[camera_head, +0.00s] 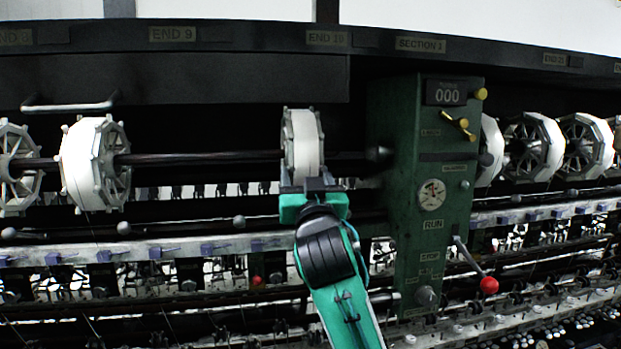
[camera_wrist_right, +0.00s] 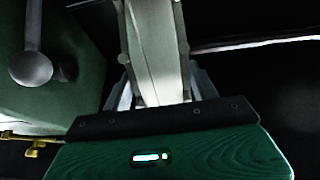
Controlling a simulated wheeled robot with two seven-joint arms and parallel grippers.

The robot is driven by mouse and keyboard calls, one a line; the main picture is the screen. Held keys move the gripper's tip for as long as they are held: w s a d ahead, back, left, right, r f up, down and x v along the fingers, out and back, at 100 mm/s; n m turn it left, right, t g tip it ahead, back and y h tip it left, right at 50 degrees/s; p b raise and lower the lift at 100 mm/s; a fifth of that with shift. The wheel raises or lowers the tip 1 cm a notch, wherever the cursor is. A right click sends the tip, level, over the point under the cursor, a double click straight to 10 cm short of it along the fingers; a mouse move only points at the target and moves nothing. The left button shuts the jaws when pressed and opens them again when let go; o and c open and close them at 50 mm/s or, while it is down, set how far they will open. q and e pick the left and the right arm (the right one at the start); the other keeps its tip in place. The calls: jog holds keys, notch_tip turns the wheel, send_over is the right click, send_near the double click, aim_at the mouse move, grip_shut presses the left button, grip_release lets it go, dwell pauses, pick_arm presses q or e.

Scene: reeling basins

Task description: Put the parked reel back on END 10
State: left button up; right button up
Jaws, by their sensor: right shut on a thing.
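The white reel (camera_head: 302,142) with grey rims stands upright below the END 10 label (camera_head: 326,38), in line with the dark shaft (camera_head: 205,158). My right gripper (camera_head: 313,186) comes from below and is shut on the reel's lower part. In the right wrist view the reel (camera_wrist_right: 157,45) rises between the two fingers (camera_wrist_right: 163,95). The shaft meets the reel's left side in the head view. I cannot tell whether the reel sits on the shaft or just in front of it. My left gripper is not in view.
A green control box (camera_head: 420,190) with a counter and a red-knobbed lever (camera_head: 488,285) stands close right of the reel; it also shows in the wrist view (camera_wrist_right: 50,90). Another reel (camera_head: 92,165) is on the shaft at left. A rail with guides (camera_head: 180,248) runs below.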

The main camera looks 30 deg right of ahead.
jog(key=shift+f, duration=0.2)
dwell(0.4)
jog(key=o, duration=1.2)
jog(key=shift+c, duration=0.2)
jog(key=shift+c, duration=0.2)
jog(key=shift+s+f, duration=0.1)
jog(key=shift+f, duration=0.05)
jog(key=b+v, duration=0.3)
jog(key=v, duration=0.9)
jog(key=shift+s, duration=0.4)
jog(key=shift+a+f, duration=0.1)
jog(key=shift+a, duration=0.05)
